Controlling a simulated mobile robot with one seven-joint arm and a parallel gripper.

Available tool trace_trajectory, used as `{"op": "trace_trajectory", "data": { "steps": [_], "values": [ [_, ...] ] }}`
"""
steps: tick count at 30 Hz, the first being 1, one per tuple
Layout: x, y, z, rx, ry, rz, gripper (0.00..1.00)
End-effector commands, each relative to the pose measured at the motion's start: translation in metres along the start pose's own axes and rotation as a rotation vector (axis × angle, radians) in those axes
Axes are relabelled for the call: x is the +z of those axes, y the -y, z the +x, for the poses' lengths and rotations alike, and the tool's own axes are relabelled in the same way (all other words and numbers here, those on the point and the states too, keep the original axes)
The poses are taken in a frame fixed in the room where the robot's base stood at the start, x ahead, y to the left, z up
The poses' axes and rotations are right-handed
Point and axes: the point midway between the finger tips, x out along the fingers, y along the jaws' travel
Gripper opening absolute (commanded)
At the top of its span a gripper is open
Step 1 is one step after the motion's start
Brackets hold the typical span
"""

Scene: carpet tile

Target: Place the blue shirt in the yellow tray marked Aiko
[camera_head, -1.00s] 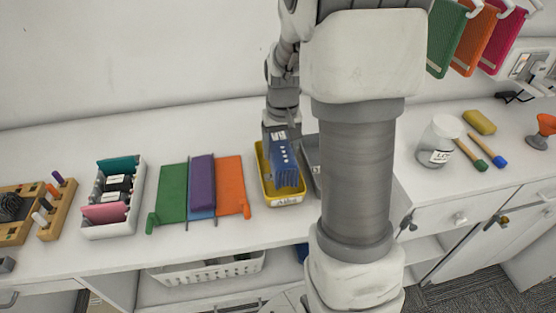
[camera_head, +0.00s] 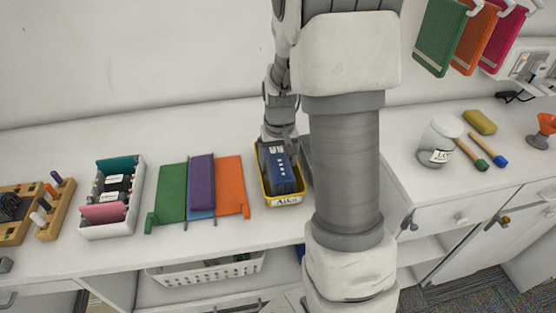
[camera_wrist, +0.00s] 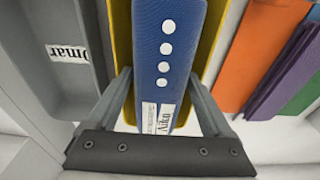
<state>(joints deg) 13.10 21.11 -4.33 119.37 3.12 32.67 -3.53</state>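The blue shirt (camera_head: 281,173) is a folded blue block with white dots and a white label. It sits down inside the yellow tray (camera_head: 286,201), whose front label reads Aiko. In the wrist view the shirt (camera_wrist: 167,60) lies lengthwise between the yellow tray walls (camera_wrist: 121,40). My gripper (camera_head: 279,146) is over the back end of the tray. In the wrist view my gripper's fingers (camera_wrist: 160,78) are against both sides of the shirt, so it looks shut on it. The shirt's underside is hidden.
A grey tray (camera_wrist: 60,85) marked Omar stands beside the yellow tray, mostly behind my arm in the head view. Left are green, purple and orange folded cloths (camera_head: 202,183) and a white box (camera_head: 109,222). A jar (camera_head: 439,142) stands right.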

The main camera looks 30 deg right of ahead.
Motion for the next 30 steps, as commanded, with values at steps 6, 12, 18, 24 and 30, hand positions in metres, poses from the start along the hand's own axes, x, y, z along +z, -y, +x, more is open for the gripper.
{"op": "trace_trajectory", "data": {
  "steps": [6, 12, 18, 24, 30],
  "values": [
    [0.000, 0.000, -0.002, 0.000, 0.000, 0.000, 0.85],
    [-0.002, 0.000, -0.027, 0.000, -0.005, 0.000, 0.85],
    [-0.002, 0.000, -0.071, 0.000, -0.006, -0.001, 0.85],
    [-0.001, 0.000, -0.107, 0.000, -0.004, -0.001, 0.85],
    [0.000, 0.001, -0.124, -0.001, -0.003, -0.002, 0.85]
  ]
}}
